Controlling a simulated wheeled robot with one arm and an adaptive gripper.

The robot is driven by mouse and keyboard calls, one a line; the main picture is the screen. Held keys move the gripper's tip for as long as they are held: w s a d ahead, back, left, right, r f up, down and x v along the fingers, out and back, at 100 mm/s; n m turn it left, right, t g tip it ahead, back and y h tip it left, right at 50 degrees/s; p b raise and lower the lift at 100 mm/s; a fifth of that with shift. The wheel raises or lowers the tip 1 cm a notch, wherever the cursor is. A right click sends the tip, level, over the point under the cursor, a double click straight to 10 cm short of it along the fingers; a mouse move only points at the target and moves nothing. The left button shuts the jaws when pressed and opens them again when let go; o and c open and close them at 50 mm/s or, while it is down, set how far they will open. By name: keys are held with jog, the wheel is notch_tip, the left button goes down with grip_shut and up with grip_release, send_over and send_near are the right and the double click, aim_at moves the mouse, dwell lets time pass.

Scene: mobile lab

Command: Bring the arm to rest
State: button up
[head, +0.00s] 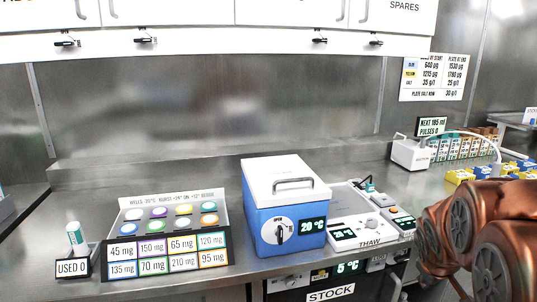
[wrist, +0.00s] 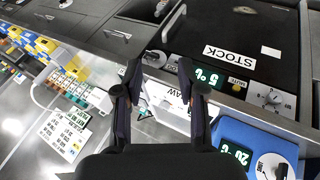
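My gripper (wrist: 160,80) shows in the wrist view with its two dark fingers spread apart. It is open, and nothing is seen held between the fingers. Behind the gap lies the white thaw unit (wrist: 165,108) at the counter's front edge. In the head view my copper-coloured arm (head: 480,240) is folded in at the lower right, over the front of the counter. The gripper itself is outside the head view.
A blue cooler (head: 285,210) reading 20 °C stands mid-counter, left of the thaw station (head: 370,222). A labelled well rack (head: 165,235) and a "USED 0" holder (head: 74,267) stand left. A white dispenser (head: 411,153) and yellow and blue blocks (head: 460,176) are at right. Below is a STOCK drawer (wrist: 230,54).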

jog(key=s+a+r+m+g+y+p, duration=0.1)
jog(key=s+a+r+g+y+p, duration=0.1)
jog(key=s+a, duration=0.8)
jog(key=s+a+r+m+g+y+p, duration=0.1)
jog(key=s+a+g+p, duration=0.4)
jog(key=s+a, duration=0.6)
jog(key=s+r+y, duration=0.1)
jog(key=s+r, duration=0.1)
jog(key=s, duration=0.5)
jog(key=shift+s+r+m+y, duration=0.3)
jog(key=shift+m+y, duration=0.1)
jog(key=shift+d, duration=0.15)
